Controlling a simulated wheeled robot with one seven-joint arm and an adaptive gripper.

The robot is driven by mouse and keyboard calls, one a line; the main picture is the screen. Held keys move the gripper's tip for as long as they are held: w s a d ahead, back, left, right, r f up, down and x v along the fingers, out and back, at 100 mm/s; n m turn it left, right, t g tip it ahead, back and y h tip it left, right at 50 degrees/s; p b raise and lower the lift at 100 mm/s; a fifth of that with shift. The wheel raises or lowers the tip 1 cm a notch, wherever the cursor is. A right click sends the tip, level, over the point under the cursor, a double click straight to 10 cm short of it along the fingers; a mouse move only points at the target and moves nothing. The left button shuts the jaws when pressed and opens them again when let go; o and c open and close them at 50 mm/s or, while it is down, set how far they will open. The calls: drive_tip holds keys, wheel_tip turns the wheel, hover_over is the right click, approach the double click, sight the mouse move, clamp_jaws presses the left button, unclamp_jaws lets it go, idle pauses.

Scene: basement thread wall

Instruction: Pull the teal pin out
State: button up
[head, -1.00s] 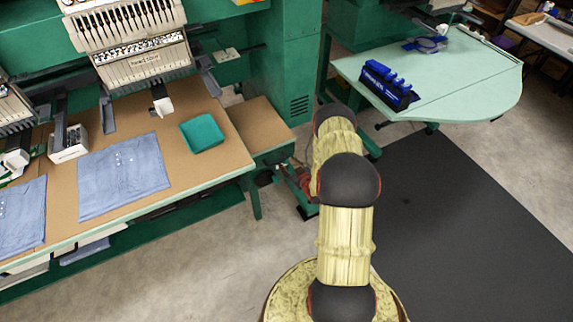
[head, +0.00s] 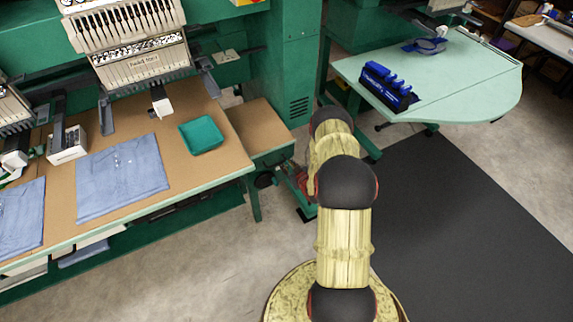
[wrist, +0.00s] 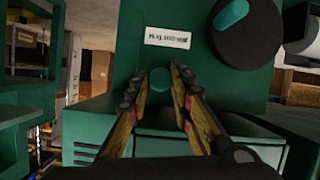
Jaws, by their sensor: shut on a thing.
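In the wrist view the teal pin (wrist: 160,82) shows as a small round teal end against a dark green housing, just below a white label. My gripper (wrist: 159,76) has its two fingers on either side of the pin, shut on it. The fingers hide part of the pin's sides, and how deep it sits cannot be seen. In the head view my own arm hides the gripper and the pin.
A black round disc (wrist: 251,45) with a teal handle (wrist: 232,14) is at upper right in the wrist view, near the white label (wrist: 167,37). In the head view a brown worktable (head: 222,165) stands left and a pale green table (head: 470,85) right. Dark matting (head: 460,220) is clear.

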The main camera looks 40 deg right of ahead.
clamp_jaws()
drive_tip(key=s, duration=0.2)
drive_tip(key=shift+s+a, duration=0.3)
drive_tip(key=shift+a, duration=0.05)
drive_tip(key=o, duration=0.8)
unclamp_jaws()
drive_tip(key=shift+c, duration=0.2)
drive_tip(key=v, duration=1.2)
